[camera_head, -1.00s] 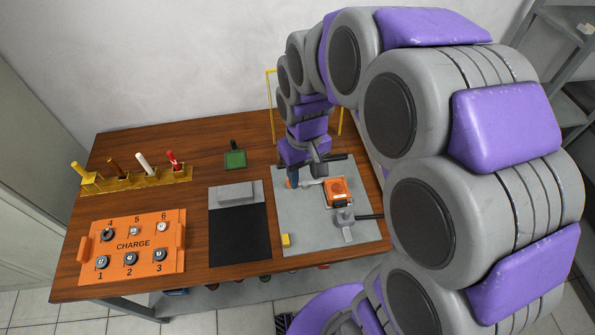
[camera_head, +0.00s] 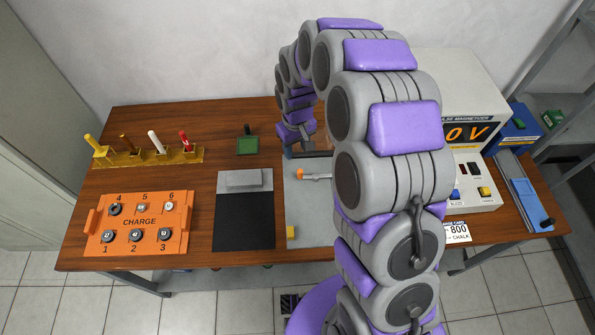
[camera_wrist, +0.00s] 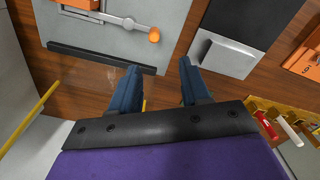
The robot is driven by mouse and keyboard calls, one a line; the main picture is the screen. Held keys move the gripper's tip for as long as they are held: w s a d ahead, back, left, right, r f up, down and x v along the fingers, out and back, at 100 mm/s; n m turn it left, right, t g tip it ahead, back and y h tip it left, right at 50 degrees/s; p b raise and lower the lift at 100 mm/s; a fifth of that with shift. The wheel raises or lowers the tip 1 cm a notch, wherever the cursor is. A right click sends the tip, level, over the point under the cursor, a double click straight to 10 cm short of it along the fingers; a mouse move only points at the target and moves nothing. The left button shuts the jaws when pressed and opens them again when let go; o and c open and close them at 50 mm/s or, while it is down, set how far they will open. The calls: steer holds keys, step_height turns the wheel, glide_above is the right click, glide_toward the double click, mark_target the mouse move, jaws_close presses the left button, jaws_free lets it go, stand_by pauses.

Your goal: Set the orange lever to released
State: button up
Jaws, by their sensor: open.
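The orange lever is a pale rod with an orange round knob (camera_head: 300,174), lying roughly sideways above the grey plate (camera_head: 297,212). Its knob points left in the head view, and my arm hides its pivot end. In the wrist view the knob (camera_wrist: 154,35) lies beyond my fingertips, with the rod running left from it. My gripper (camera_wrist: 160,68) is open, with two blue fingers apart and nothing between them. The fingers do not touch the knob. In the head view my gripper is at the far edge of the plate, partly hidden.
A black pad with a grey block (camera_head: 244,181) lies left of the plate. An orange CHARGE tray (camera_head: 139,221), a yellow rack (camera_head: 147,158) and a green block (camera_head: 247,147) stand further left. A magnetizer box (camera_head: 470,150) stands right of my arm. A dark bar (camera_wrist: 100,57) edges the plate.

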mark_target(300, 170)
steer(key=f, duration=0.3)
steer(key=d+f+b, duration=0.1)
steer(key=f, duration=0.1)
steer(key=d+f, duration=0.1)
steer(key=f, duration=0.2)
steer(key=shift+d+f, duration=0.1)
steer(key=shift+f, duration=0.25)
steer(key=f, duration=0.1)
steer(key=a+f+b, duration=0.1)
steer(key=f, duration=0.1)
steer(key=shift+f, duration=0.2)
steer(key=shift+a+f, duration=0.4)
steer(key=shift+f, duration=0.05)
steer(key=shift+d, duration=0.7)
steer(key=shift+c, duration=0.4)
steer(key=c, duration=0.3)
steer(key=shift+a, duration=0.4)
steer(key=c, duration=0.3)
jaws_close()
